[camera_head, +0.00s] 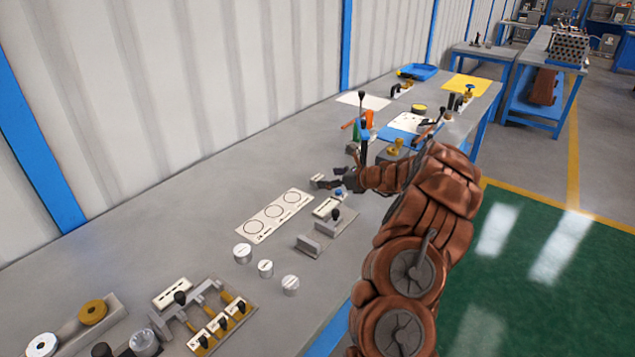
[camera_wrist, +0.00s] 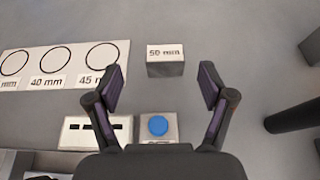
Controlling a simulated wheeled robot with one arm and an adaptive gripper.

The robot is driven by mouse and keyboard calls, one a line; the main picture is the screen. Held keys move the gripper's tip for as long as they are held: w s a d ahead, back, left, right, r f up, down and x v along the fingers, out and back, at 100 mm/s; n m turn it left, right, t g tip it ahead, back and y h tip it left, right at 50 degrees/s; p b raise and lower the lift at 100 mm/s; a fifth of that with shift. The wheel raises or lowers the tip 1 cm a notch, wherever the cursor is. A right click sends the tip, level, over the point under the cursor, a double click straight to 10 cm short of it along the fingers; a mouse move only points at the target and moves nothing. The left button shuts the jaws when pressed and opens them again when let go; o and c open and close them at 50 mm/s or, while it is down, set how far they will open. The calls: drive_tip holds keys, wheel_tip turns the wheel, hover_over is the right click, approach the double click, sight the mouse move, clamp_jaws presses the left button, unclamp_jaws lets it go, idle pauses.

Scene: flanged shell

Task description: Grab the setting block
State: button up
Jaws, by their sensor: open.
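A small grey block with a white "50 mm" label, which I take as the setting block (camera_wrist: 165,64), lies on the bench top in the wrist view. It sits ahead of my gripper (camera_wrist: 161,82), roughly centred between the two fingers and just beyond their tips. The fingers are spread wide, with nothing held between them. In the head view the block (camera_head: 317,177) is small, close to the dark fingers of my gripper (camera_head: 330,180). Its exact distance from the fingertips is hard to tell there.
A grey block with a blue button (camera_wrist: 157,127) and a slotted white plate (camera_wrist: 83,132) lie nearer my wrist. A white card with circles (camera_head: 273,216) lies to the left. Metal cylinders (camera_head: 265,268) stand in front. A dark rod (camera_wrist: 300,117) is at right.

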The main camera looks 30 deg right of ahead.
sight(319, 178)
drive_tip(key=shift+d+p+x, duration=0.15)
drive_tip(key=shift+p+x, duration=0.2)
drive_tip(key=shift+x, duration=0.85)
drive_tip(key=shift+d+p+x, duration=0.15)
drive_tip(key=shift+p+x, duration=0.2)
drive_tip(key=shift+x, duration=0.85)
drive_tip(key=shift+f, duration=0.15)
drive_tip(key=shift+c, duration=0.3)
drive_tip(key=c, duration=1.3)
